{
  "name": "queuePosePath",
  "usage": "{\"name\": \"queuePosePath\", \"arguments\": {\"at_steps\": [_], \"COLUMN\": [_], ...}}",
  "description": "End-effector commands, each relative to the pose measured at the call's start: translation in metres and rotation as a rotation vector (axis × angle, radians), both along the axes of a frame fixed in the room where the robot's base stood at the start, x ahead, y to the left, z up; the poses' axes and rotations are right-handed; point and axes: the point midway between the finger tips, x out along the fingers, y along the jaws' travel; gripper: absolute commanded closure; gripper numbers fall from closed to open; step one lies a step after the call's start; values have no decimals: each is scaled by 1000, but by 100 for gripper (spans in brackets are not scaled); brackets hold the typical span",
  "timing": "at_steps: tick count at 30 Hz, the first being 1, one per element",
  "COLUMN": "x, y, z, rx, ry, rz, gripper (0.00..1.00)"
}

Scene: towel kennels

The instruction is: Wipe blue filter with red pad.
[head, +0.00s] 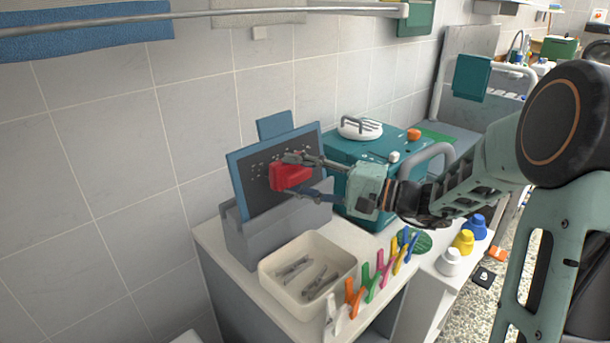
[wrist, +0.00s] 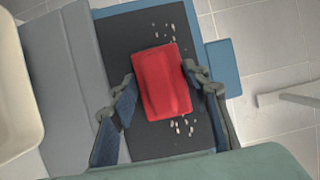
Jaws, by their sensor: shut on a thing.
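The blue filter (head: 243,199) is a dark panel in a blue frame, standing tilted in a grey holder (head: 268,238) by the wall. Pale specks dot its dark face, on both sides of the pad in the wrist view (wrist: 118,42). My gripper (head: 296,176) is shut on the red pad (head: 287,178), with one finger on each side of it. The red pad also shows in the wrist view (wrist: 162,82), in front of the middle of the panel. I cannot tell whether it touches the face. The part of the panel behind the pad is hidden.
A cream bin (head: 275,281) with grey clips stands in front of the holder. Several coloured clips (head: 372,283) line the counter's front edge. A teal box (head: 345,152) stands close to the right of the filter. A rail (head: 230,13) runs above.

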Motion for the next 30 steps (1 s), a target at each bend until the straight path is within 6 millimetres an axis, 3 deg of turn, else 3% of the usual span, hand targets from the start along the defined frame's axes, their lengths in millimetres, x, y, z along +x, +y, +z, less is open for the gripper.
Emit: {"name": "queuePosePath", "arguments": {"at_steps": [30], "x": [-45], "y": [39], "z": [-1], "rx": [-1], "ry": [-2], "rz": [2], "gripper": [77]}}
